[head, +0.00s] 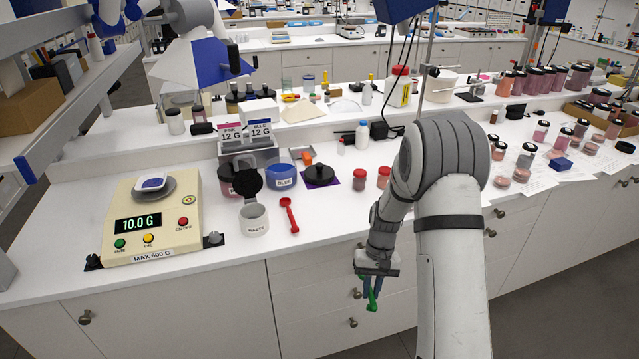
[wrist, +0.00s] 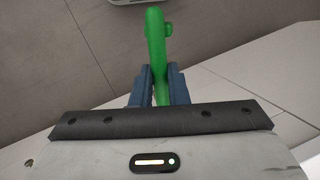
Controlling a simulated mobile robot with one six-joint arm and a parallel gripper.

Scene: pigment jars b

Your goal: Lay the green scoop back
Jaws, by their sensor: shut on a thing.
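The green scoop (head: 373,296) hangs in my gripper (head: 371,283), in front of the counter's front edge and below its top. In the wrist view the green scoop (wrist: 155,40) stands between the two blue fingers of my gripper (wrist: 158,82), which are shut on it. Its far end shows a small bump on one side. A red scoop (head: 288,216) lies on the counter, to the right of the white waste cup (head: 254,219).
A scale (head: 153,218) reading 10.0 G, with a small dish on its pan, stands at the left. The blue-labelled jar (head: 281,178), a black lid (head: 320,174) on a purple mat and red-lidded jars (head: 359,180) stand behind. The counter right of the red scoop is clear.

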